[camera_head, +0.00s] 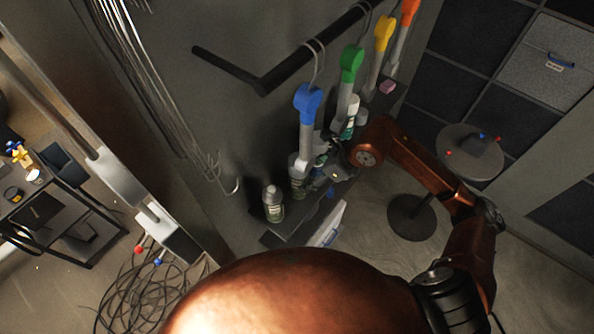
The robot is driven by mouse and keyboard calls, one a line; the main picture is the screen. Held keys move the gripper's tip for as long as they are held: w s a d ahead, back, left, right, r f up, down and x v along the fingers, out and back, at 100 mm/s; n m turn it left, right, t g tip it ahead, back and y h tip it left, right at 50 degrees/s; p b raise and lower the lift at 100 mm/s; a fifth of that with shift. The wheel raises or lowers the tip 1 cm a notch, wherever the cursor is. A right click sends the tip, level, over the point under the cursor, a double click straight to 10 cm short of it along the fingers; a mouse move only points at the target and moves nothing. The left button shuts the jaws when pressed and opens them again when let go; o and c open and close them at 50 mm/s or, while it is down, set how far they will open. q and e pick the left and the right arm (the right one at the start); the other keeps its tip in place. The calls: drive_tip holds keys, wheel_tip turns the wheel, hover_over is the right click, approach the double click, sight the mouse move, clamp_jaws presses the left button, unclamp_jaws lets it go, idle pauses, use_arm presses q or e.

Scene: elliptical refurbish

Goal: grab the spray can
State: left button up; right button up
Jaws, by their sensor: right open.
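A small can with a grey top and a pale label (273,205) stands upright near the left end of a dark narrow shelf (288,228); it looks like a spray can. A second, similar container (298,187) stands just right of it, partly hidden behind a hanging blue-topped tool. A white bottle with green marking (349,126) stands farther along the shelf. My right gripper (322,172) is open over the shelf, to the right of the first can and apart from it, close to the second container. Whether it touches that container cannot be told. My left gripper is out of view.
Blue (308,103), green (351,64), yellow and orange-topped tools hang from a black rail (300,62) above the shelf. A round stool (470,150) stands right. Cables (145,290) lie on the floor at lower left, near a dark cart (60,205).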

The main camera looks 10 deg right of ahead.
sight(307, 176)
drive_tip(key=shift+a+f+p, duration=0.3)
drive_tip(key=shift+a+f, duration=0.1)
drive_tip(key=shift+f, duration=0.2)
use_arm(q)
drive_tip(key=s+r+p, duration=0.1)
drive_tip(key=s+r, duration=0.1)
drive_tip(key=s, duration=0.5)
use_arm(e)
drive_tip(key=shift+w+a+f, duration=0.3)
drive_tip(key=shift+w+f, duration=0.3)
drive_tip(key=shift+f, duration=0.2)
drive_tip(key=p+x, duration=0.1)
drive_tip(key=x, duration=0.2)
drive_tip(key=shift+w+a+f+p, duration=0.15)
drive_tip(key=shift+f+p, duration=0.15)
drive_tip(key=shift+f, duration=0.05)
drive_tip(key=c, duration=0.6)
drive_tip(key=shift+c, duration=0.7)
drive_tip(key=c, duration=0.6)
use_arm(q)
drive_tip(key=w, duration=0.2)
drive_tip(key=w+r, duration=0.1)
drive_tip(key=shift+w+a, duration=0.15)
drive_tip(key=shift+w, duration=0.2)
use_arm(e)
drive_tip(key=shift+r, duration=0.1)
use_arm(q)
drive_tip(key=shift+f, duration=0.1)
use_arm(e)
drive_tip(key=shift+r, duration=0.1)
